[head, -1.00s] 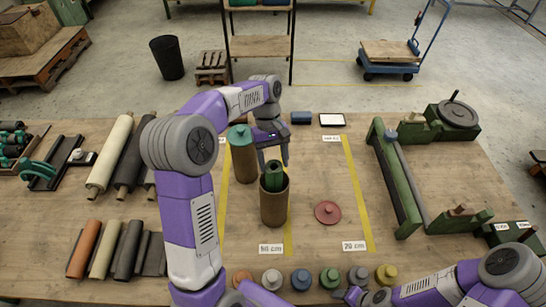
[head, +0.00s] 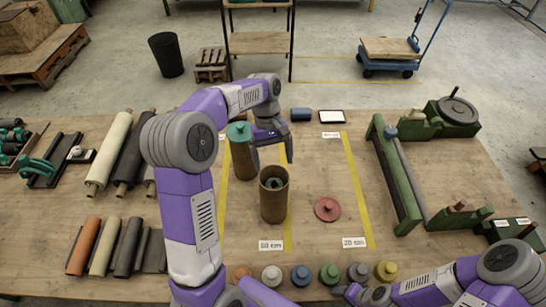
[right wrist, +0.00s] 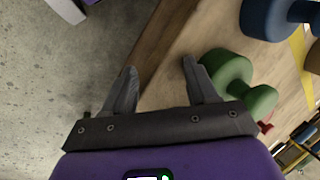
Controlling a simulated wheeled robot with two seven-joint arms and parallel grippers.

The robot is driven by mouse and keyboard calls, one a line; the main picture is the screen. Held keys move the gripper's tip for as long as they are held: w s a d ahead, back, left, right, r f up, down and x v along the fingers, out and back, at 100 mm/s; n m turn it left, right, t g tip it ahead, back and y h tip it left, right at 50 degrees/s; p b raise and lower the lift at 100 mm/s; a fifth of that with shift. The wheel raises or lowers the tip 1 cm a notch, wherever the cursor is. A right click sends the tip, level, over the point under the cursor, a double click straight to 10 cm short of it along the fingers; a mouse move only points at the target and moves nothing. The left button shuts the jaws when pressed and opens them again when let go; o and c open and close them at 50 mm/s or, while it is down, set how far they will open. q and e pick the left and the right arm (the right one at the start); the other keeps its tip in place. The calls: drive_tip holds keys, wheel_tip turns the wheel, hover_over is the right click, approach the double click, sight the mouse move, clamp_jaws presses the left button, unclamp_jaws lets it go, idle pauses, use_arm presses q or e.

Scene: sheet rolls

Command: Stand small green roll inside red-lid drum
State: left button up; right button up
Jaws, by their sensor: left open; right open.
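The red-lid drum (head: 273,208) is a brown open cylinder standing upright near the table's middle. The small green roll (head: 274,184) is inside it, its round top showing within the mouth; the rest is hidden by the wall. The red lid (head: 327,209) lies flat on the table to the right of the drum. My left gripper (head: 272,156) is open and empty, above and behind the drum's mouth, apart from the roll. My right gripper (head: 346,292) is open at the table's front edge; the right wrist view shows its empty fingers (right wrist: 158,75) beside a green knobbed lid (right wrist: 236,82).
A drum with a teal lid (head: 240,155) stands close behind and left of the open drum. Several knobbed lids line the front edge, including a blue one (head: 301,276). A green frame (head: 396,175) stands at right. Rolls (head: 110,150) lie at left.

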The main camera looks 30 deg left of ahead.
use_arm(q)
drive_tip(key=p+v, duration=0.1)
drive_tip(key=v, duration=0.6)
drive_tip(key=shift+r, duration=0.3)
drive_tip(key=shift+w, duration=0.1)
idle(0.6)
